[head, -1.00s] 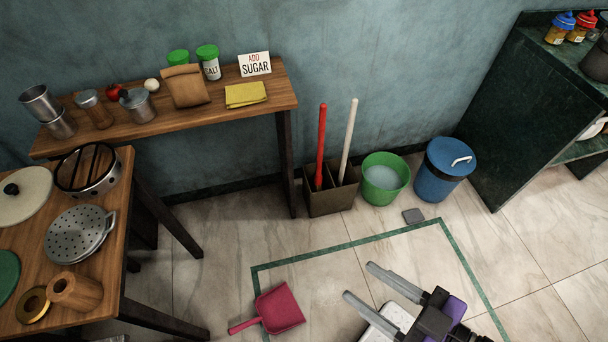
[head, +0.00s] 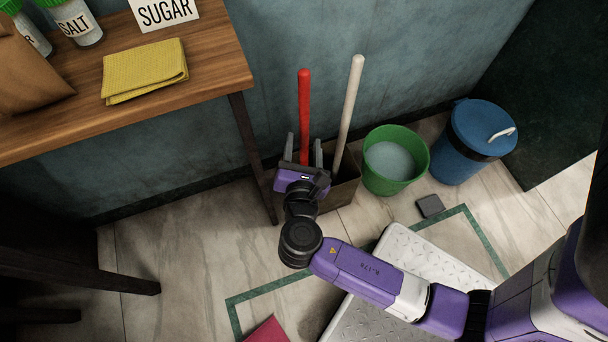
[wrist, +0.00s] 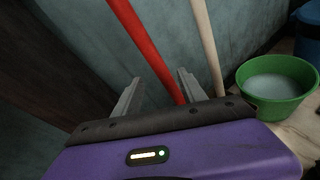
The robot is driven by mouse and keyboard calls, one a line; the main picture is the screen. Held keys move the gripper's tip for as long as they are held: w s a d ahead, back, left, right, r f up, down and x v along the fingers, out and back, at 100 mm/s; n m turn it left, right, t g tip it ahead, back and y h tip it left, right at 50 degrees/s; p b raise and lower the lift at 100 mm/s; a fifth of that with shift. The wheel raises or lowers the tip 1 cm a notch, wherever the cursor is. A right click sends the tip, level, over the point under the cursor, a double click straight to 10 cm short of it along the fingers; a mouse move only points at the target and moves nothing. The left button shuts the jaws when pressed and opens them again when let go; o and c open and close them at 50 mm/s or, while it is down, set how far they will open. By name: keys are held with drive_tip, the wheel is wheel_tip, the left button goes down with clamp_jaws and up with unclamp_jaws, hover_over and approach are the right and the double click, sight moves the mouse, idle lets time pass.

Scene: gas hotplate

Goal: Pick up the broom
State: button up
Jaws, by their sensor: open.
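Two long handles stand in a brown box (head: 345,182) against the wall: a red handle (head: 304,105) and a white handle (head: 349,105). Their lower ends are hidden in the box, so I cannot tell which one is the broom. My gripper (head: 304,145) is open in front of the box, with one finger on each side of the red handle in the head view. In the wrist view the red handle (wrist: 143,45) runs between the open fingers. The white handle (wrist: 208,45) is outside the right finger.
A green bucket (head: 408,178) of pale liquid and a blue bin (head: 470,150) stand right of the box. A wooden table (head: 205,85) and its leg are close on the left. A small grey block (head: 429,206) and a red dustpan (head: 268,331) lie on the floor.

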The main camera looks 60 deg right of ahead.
sight(304, 119)
drive_tip(key=w+d+r+h+b, duration=0.1)
drive_tip(key=w+r+g+h+b, duration=0.1)
drive_tip(key=h, duration=0.1)
drive_tip(key=shift+d+r+n, duration=0.1)
drive_tip(key=shift+d+n, duration=0.3)
drive_tip(key=shift+d+r+g+h+b, duration=0.2)
drive_tip(key=shift+g+h+b, duration=0.1)
drive_tip(key=shift+b+x, duration=0.4)
drive_tip(key=shift+x, duration=0.85)
drive_tip(key=b+x, duration=0.1)
drive_tip(key=x, duration=0.1)
drive_tip(key=f+b+x, duration=0.1)
drive_tip(key=x, duration=0.1)
drive_tip(key=shift+w, duration=0.15)
drive_tip(key=shift+w+d+r+b, duration=0.2)
drive_tip(key=shift+d+b, duration=0.1)
drive_tip(key=shift+d, duration=0.05)
clamp_jaws()
